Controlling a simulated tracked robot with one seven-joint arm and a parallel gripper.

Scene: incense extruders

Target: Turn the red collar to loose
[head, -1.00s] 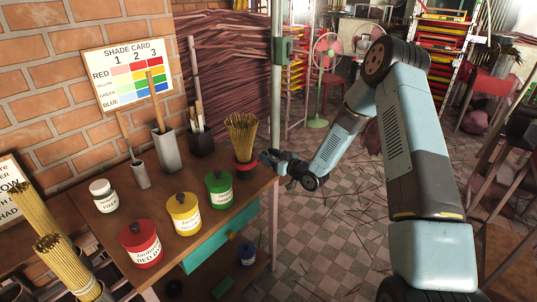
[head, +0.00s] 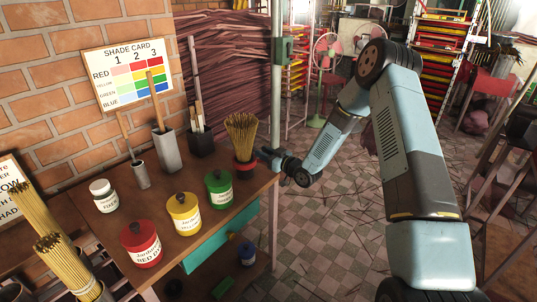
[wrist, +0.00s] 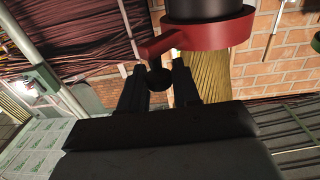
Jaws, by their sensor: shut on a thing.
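The red collar (head: 243,169) sits at the foot of a bundle of incense sticks (head: 241,135) at the right end of the wooden bench. In the wrist view the collar (wrist: 222,35) rings a dark cylinder (wrist: 194,9), and its red lever (wrist: 162,43) ends in a dark ball knob (wrist: 158,78). My gripper (wrist: 159,82) has a finger on each side of the knob and is shut on it. In the head view my gripper (head: 266,156) is just right of the collar, and its fingertips are too small to make out.
Red (head: 141,244), yellow (head: 184,214) and green (head: 218,189) jars stand on the bench (head: 95,238), left of the collar. A thin pole (head: 276,110) with a green box rises close behind my gripper.

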